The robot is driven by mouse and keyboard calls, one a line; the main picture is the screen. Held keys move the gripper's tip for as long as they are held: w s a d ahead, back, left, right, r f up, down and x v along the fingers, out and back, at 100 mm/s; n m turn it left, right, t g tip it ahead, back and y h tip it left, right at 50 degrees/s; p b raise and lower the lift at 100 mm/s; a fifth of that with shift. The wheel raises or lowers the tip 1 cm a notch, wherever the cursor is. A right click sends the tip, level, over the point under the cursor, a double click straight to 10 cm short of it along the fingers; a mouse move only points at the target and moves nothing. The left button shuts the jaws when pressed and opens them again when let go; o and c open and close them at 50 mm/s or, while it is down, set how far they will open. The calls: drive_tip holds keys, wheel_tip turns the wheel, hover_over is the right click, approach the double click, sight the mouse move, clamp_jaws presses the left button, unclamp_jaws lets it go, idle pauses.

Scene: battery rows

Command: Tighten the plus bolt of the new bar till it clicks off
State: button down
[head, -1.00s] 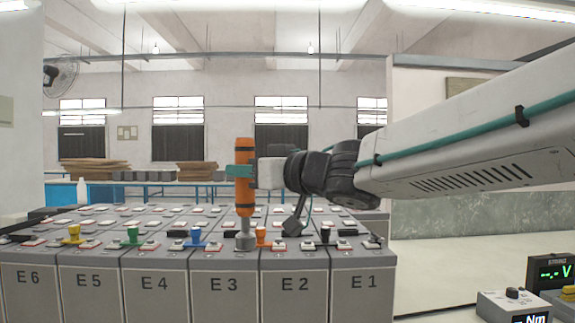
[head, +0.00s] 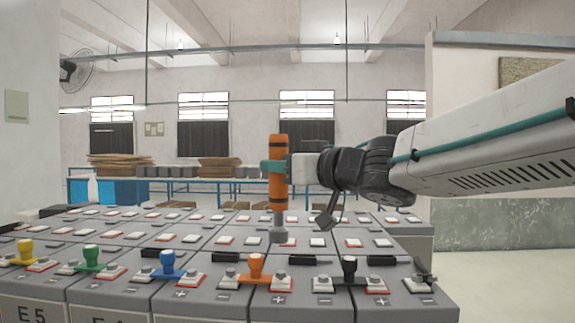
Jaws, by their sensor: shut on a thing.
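My gripper (head: 272,167) is shut on an orange cylindrical driver (head: 279,190) and holds it upright. Its grey socket end (head: 278,236) hangs over the battery tops, apart from the front bolts in the picture. The orange bar (head: 256,268) joins two front terminals. Its right end has a grey bolt (head: 281,275) on a red-rimmed terminal, with a plus mark in front. In the picture the socket is above this bolt; its exact depth is hard to tell. Which bar is the new one cannot be told.
Yellow (head: 25,250), green (head: 91,257), blue (head: 167,264) and black (head: 349,268) bars join other front terminals. A loose-looking dark cable end (head: 424,279) is at the right corner. Rows of terminals fill the tops behind. Open floor (head: 500,275) lies to the right.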

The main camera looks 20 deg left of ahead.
sight(286, 208)
drive_tip(key=shift+d+r, duration=0.1)
drive_tip(key=shift+d, duration=0.1)
drive_tip(key=shift+d, duration=0.1)
drive_tip(key=shift+f, duration=4.15)
idle(2.3)
drive_tip(key=shift+r, duration=0.1)
drive_tip(key=shift+r, duration=2.65)
